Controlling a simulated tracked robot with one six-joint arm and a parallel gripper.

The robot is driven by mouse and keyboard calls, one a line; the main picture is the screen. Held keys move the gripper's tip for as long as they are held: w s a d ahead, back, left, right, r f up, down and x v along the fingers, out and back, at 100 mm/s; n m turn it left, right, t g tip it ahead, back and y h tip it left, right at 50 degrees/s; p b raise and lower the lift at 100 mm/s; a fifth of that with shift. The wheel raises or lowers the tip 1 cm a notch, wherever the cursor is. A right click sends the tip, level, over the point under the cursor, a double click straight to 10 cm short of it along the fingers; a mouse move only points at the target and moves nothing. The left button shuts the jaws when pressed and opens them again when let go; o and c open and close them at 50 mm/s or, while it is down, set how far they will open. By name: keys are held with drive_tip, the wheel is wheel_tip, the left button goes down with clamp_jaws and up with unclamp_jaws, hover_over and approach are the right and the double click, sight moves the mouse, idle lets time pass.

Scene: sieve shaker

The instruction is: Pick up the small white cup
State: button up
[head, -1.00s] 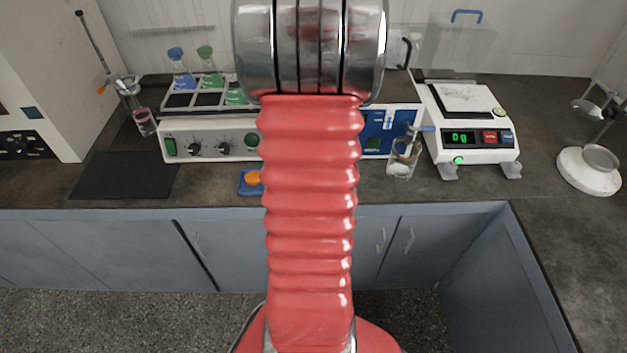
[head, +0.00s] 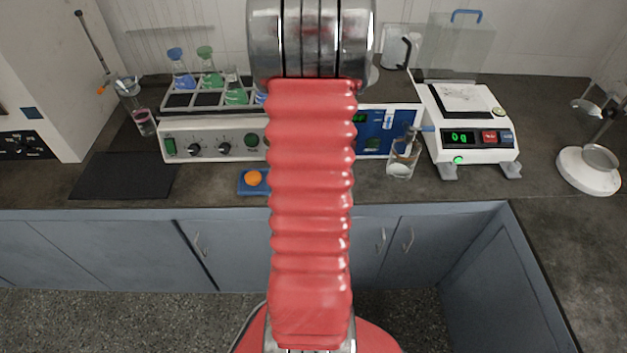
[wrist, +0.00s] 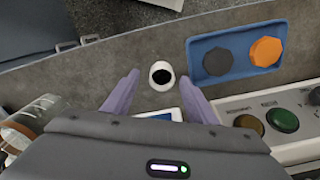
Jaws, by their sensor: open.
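The small white cup (wrist: 161,76) shows in the wrist view. It is white with a dark inside and stands on the grey counter (wrist: 110,75). My gripper (wrist: 164,83) is open, with its two purple fingers on either side of the cup in the picture. I cannot tell whether the fingertips are level with it or above it, and no contact shows. In the head view the cup and the gripper are hidden behind my red arm.
A blue tray (wrist: 239,45) with an orange and a grey piece lies right of the cup in the wrist view. The shaker (head: 212,140) with knobs, a glass beaker (head: 402,160) and a balance (head: 470,130) stand nearby. A black mat (head: 122,176) lies at left.

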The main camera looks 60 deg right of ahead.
drive_tip(key=shift+f, duration=1.6)
drive_tip(key=shift+c, duration=0.2)
drive_tip(key=c, duration=1)
